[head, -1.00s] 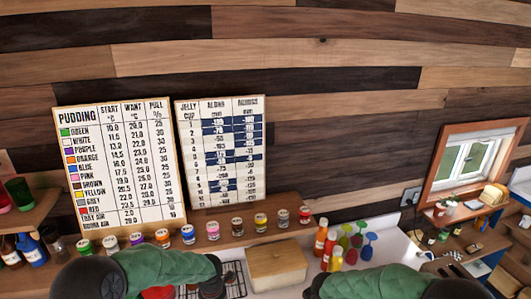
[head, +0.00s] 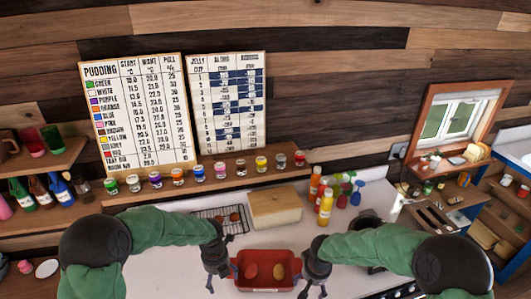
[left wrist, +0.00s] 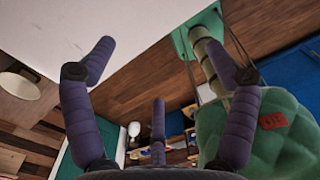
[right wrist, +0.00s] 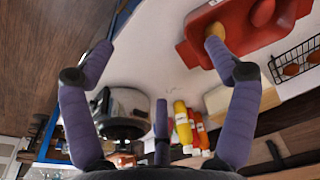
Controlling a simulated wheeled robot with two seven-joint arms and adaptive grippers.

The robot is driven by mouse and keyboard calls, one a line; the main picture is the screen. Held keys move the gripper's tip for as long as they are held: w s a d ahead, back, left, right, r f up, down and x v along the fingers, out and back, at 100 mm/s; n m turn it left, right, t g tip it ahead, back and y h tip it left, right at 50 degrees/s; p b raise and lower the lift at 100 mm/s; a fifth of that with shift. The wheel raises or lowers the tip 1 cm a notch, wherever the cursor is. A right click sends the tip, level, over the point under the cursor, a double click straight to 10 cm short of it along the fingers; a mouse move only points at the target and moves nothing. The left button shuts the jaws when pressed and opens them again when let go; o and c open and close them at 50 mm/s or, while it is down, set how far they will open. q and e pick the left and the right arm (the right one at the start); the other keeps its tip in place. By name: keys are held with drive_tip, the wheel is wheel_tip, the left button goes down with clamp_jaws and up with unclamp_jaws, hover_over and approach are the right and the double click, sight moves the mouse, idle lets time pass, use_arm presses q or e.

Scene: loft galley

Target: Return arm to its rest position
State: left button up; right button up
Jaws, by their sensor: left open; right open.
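My left arm, in a green quilted sleeve, comes in from the left in the head view. My left gripper (head: 214,268) is left of a red dish (head: 264,285) on the white counter. My right gripper (head: 314,275) is just right of that dish. In the left wrist view the left gripper's purple fingers (left wrist: 155,75) are spread with nothing between them. In the right wrist view the right gripper's fingers (right wrist: 160,72) are also spread and empty. The red dish (right wrist: 270,45) shows there behind one finger. Whether either gripper touches the dish I cannot tell.
A wooden box (head: 275,210) and a wire rack (head: 222,218) stand behind the dish. Bottles (head: 326,205) stand to the right of the box. A shelf with several small jars (head: 198,174) runs along the wall. A steel pot (right wrist: 122,108) shows in the right wrist view.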

use_arm(q)
drive_tip(key=s+d+f+m+h, duration=0.2)
drive_tip(key=s+f+m, duration=0.8)
drive_tip(key=m, duration=0.7)
drive_tip(key=s+d+f+m+h, duration=0.2)
drive_tip(key=s+f+m, duration=0.7)
drive_tip(key=s+m, duration=0.6)
use_arm(e)
drive_tip(key=s+a+f+m+g+y, duration=0.1)
drive_tip(key=s+a+f+m+y, duration=0.1)
drive_tip(key=s+f, duration=0.75)
drive_tip(key=s+a+f+m+g+y, duration=0.1)
drive_tip(key=s+a+f+y, duration=0.1)
drive_tip(key=s+f, duration=0.8)
use_arm(q)
drive_tip(key=w+f+m+b, duration=0.1)
drive_tip(key=w+f+b, duration=0.1)
drive_tip(key=f+b, duration=1.1)
drive_tip(key=w+d+f+m+b, duration=0.1)
drive_tip(key=w+f+b, duration=0.1)
drive_tip(key=f+b, duration=1.2)
drive_tip(key=shift+m+b, duration=0.3)
drive_tip(key=shift+b, duration=0.65)
use_arm(e)
wheel_tip(320, 180, down, 26)
drive_tip(key=a, duration=0.1)
drive_tip(key=shift+w+n+t, duration=0.2)
drive_tip(key=shift+n+t, duration=0.1)
drive_tip(key=shift+t, duration=0.1)
drive_tip(key=shift+a, duration=0.1)
